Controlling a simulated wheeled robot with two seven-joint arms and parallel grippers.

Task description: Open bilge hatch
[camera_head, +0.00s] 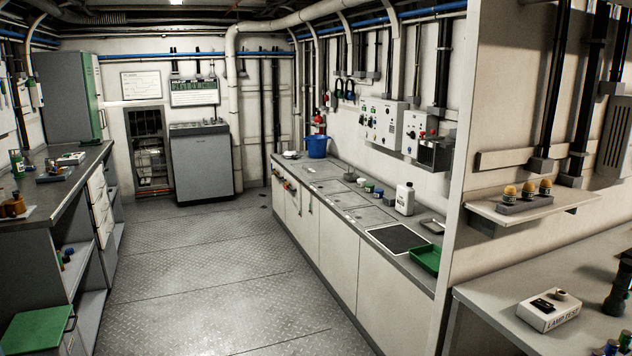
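No hatch is clearly marked as the bilge hatch. The floor (205,280) is grey diamond plate with seams running across it, and I cannot tell whether one of its panels is the hatch. A small dark spot (263,207) lies on the floor near the far end of the right counter. Flat panels with outlines (368,215) are set into the right counter's top. Neither of my grippers is in view.
A long counter (345,265) runs along the right, with a blue bucket (317,146), white bottle (404,199) and green tray (426,258). A workbench (62,190) and green-lidded box (36,331) stand left. A grey cabinet (202,165) stands at the back. The aisle is clear.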

